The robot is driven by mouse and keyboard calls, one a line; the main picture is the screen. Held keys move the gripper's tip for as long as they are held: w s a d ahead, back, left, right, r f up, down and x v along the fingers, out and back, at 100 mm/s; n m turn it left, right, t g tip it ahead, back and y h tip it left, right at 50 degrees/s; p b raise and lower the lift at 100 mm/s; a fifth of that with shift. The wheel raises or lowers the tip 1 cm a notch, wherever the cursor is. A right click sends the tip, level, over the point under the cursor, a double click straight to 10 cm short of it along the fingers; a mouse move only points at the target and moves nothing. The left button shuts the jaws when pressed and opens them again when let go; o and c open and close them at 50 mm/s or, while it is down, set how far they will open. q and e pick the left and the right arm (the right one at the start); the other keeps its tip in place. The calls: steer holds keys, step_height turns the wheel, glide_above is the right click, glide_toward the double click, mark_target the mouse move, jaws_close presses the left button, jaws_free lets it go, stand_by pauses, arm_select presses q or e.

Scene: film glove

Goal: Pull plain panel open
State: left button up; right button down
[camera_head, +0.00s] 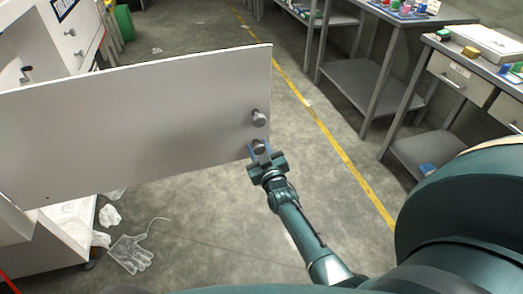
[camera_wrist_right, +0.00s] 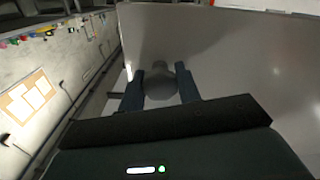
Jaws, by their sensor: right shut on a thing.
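The plain white panel (camera_head: 130,115) stands swung out from the white cabinet (camera_head: 40,245) at the left, its free edge out over the floor. It carries two grey round knobs near that edge, an upper knob (camera_head: 259,117) and a lower knob (camera_head: 258,145). My right gripper (camera_head: 260,153) is shut on the lower knob. In the right wrist view the knob (camera_wrist_right: 160,84) sits between the two dark fingers, with the panel (camera_wrist_right: 235,60) behind it. My left gripper is not in view.
A clear plastic glove (camera_head: 131,253) and crumpled film (camera_head: 109,216) lie on the floor below the panel. Workbenches with drawers (camera_head: 460,75) line the right side. A green bin (camera_head: 124,22) stands behind the panel.

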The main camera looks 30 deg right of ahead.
stand_by(0.3)
steer(key=c, duration=1)
jaws_free()
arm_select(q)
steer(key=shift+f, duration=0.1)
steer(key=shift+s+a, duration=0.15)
arm_select(e)
steer(key=shift+s, duration=0.1)
